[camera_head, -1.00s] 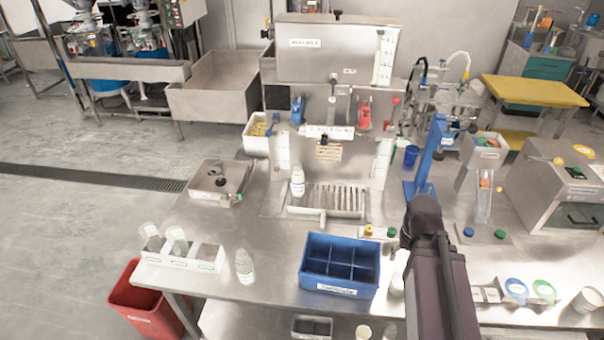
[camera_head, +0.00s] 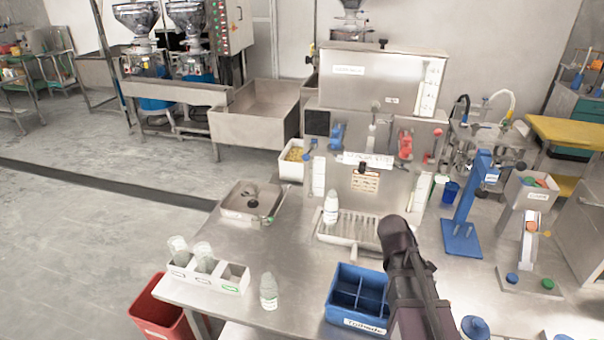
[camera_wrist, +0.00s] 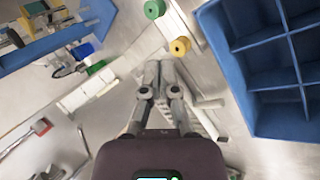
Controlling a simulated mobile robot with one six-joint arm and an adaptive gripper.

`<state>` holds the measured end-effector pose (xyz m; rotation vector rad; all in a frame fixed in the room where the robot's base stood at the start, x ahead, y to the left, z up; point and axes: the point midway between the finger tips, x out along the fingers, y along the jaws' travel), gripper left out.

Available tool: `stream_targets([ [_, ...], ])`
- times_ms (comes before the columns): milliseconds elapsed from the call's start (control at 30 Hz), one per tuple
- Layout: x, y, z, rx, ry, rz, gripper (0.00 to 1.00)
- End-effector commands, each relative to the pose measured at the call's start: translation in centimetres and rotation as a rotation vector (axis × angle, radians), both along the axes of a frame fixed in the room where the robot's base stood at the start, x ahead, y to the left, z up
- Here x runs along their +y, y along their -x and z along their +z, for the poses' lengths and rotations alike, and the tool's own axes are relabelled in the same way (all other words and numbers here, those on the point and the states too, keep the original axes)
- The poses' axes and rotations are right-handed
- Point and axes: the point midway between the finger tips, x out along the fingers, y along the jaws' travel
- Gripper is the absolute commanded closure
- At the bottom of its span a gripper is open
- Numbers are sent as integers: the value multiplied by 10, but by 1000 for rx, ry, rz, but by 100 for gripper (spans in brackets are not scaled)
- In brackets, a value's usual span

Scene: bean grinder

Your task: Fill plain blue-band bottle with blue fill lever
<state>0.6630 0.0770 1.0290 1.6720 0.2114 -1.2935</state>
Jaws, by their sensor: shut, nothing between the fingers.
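A white-labelled bottle (camera_head: 331,207) stands upright at the left end of the drip tray (camera_head: 372,240) under the steel filling machine (camera_head: 372,75). Its band colour is too small to tell. The blue fill lever (camera_head: 337,135) is on the machine's left front, with a red lever (camera_head: 405,143) to the right. Another bottle (camera_head: 268,292) stands on the front left of the table. My gripper (camera_wrist: 161,66) is shut and empty in the wrist view, above the table between the blue crate and the tray. In the head view my arm hides it.
A blue divided crate (camera_head: 352,297) stands at the front, partly behind my arm; it also shows in the wrist view (camera_wrist: 240,75). A white rack (camera_head: 205,272) holds bottles at the left. A blue stand (camera_head: 465,210) rises right of the machine.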

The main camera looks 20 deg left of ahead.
Motion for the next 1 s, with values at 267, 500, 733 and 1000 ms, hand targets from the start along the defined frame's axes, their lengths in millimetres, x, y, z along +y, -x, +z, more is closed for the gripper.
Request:
stream_targets([
  [267,85,-53,14,-90,356,421,100],
  [500,176,-79,35,-162,701,757,100],
  [733,280,-83,55,-233,1065,1041,100],
  [1000,373,-68,72,-294,1407,1243,100],
])
